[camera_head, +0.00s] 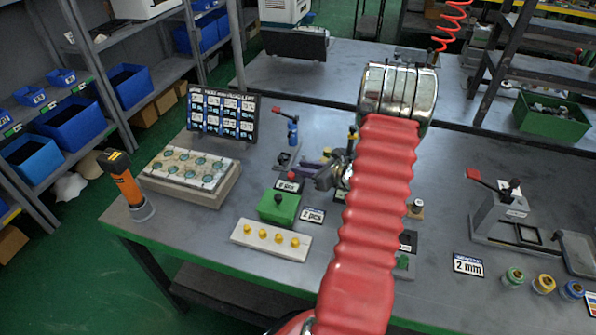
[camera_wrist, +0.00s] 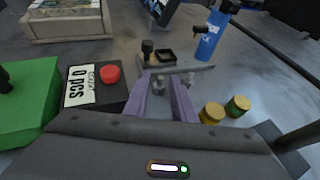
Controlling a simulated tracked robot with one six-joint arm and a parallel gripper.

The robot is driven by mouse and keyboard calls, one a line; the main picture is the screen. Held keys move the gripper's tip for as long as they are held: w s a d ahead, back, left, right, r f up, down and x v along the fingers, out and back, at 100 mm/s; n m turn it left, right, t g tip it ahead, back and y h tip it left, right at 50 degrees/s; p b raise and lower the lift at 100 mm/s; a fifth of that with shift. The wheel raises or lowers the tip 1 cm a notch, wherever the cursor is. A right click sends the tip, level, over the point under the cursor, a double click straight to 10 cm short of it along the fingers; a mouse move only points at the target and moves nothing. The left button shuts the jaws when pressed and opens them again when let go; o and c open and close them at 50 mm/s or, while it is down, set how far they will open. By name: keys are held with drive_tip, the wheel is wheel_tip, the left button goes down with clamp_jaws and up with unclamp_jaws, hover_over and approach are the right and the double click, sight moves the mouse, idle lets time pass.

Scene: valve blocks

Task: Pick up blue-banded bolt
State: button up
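My gripper (camera_wrist: 163,90) has two purple fingers, spread apart, pointing at the bench; in the head view it (camera_head: 312,168) is partly hidden by the red-sleeved arm. The blue-banded bolt cannot be identified for sure.
A black box with a red button and "0 pcs" label (camera_wrist: 95,87) and a green block (camera_wrist: 28,100) stand left of my gripper. A blue cylinder (camera_wrist: 212,38) stands beyond. Jars with green, yellow and blue lids (camera_head: 572,290) stand at the bench's right.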

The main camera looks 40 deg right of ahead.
drive_tip(key=shift+c, duration=0.3)
clamp_jaws()
idle(0.4)
wheel_tip(320, 180, up, 10)
idle(0.6)
idle(0.9)
